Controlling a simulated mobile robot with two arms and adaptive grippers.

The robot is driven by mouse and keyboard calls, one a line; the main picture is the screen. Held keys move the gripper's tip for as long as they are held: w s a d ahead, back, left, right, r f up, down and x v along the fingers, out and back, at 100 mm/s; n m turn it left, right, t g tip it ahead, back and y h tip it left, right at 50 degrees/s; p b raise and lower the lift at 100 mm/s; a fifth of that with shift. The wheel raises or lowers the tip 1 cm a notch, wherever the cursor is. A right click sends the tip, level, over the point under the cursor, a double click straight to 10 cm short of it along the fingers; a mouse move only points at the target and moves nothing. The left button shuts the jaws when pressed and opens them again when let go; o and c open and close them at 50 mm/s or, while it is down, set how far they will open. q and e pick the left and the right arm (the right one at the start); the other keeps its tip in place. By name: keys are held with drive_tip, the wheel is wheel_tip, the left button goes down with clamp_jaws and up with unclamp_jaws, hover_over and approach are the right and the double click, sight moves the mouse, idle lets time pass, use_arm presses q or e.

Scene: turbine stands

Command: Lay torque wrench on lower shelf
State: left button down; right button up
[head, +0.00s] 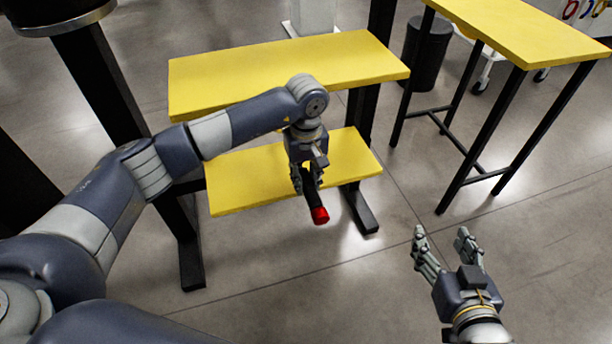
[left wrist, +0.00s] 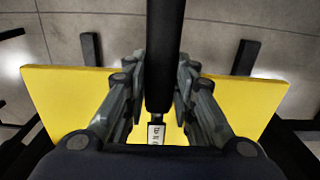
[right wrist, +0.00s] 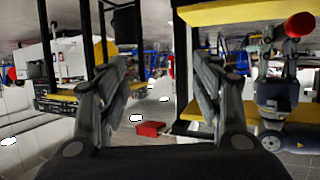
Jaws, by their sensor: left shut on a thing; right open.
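The torque wrench (head: 313,203) has a black handle with a red end, which points toward the front in the head view. My left gripper (head: 307,186) is shut on it, over the front part of the yellow lower shelf (head: 240,183). In the left wrist view the wrench's black handle (left wrist: 165,60) runs between the fingers, with the lower shelf (left wrist: 60,95) behind. Whether the wrench touches the shelf cannot be told. My right gripper (head: 440,245) is open and empty, over the floor to the right. The wrench's red end (right wrist: 300,25) shows in the right wrist view.
The yellow upper shelf (head: 280,72) sits above and behind the lower one, close to my left arm. A tall yellow table (head: 530,35) with black legs stands at the right, a black bin (head: 427,55) beside it. The floor between is clear.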

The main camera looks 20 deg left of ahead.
use_arm(q)
wheel_tip(320, 180, down, 3)
drive_tip(key=shift+f+b, duration=0.15)
drive_tip(key=shift+b, duration=0.85)
drive_tip(key=shift+s+f+b, duration=0.1)
drive_tip(key=shift+f+b, duration=0.95)
drive_tip(key=shift+f, duration=0.4)
use_arm(e)
wheel_tip(320, 180, up, 19)
drive_tip(key=s+a+t+y, duration=0.2)
drive_tip(key=t+y, duration=0.1)
drive_tip(key=t, duration=0.8)
drive_tip(key=shift+y, duration=0.4)
use_arm(q)
drive_tip(key=shift+f, duration=0.1)
use_arm(e)
drive_tip(key=shift+s+t, duration=0.15)
drive_tip(key=shift+t, duration=0.15)
drive_tip(key=shift+s+r, duration=0.15)
drive_tip(key=shift+r, duration=0.05)
drive_tip(key=shift+r, duration=0.1)
use_arm(q)
drive_tip(key=shift+f, duration=0.15)
use_arm(e)
drive_tip(key=shift+s+d+r+t, duration=0.1)
drive_tip(key=shift+s+r+t, duration=0.1)
drive_tip(key=shift+t, duration=0.1)
